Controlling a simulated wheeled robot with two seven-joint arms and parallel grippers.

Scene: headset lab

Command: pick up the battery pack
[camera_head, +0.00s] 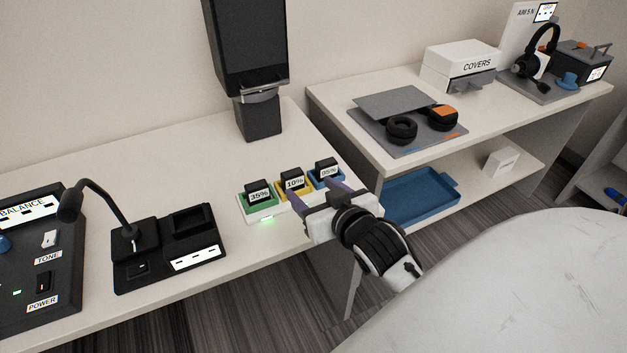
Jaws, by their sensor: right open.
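Three black battery packs stand upright in a white charging tray (262,217) with coloured bays. The pack in the green bay (258,190) is labelled 35%. The pack in the yellow bay (292,178) seems to read 10%. The label on the pack in the blue bay (327,167) is small and hard to read. My right gripper (312,191) is open with purple fingers, at the front right of the tray beside the yellow and blue bays. My left gripper is not in view.
A microphone stand with a black dock (170,245) and a control panel (35,255) are on the left. A black dispenser (248,60) stands behind the tray. On the right table are ear pads (402,129) and a COVERS box (461,66). A blue tray (422,198) lies below.

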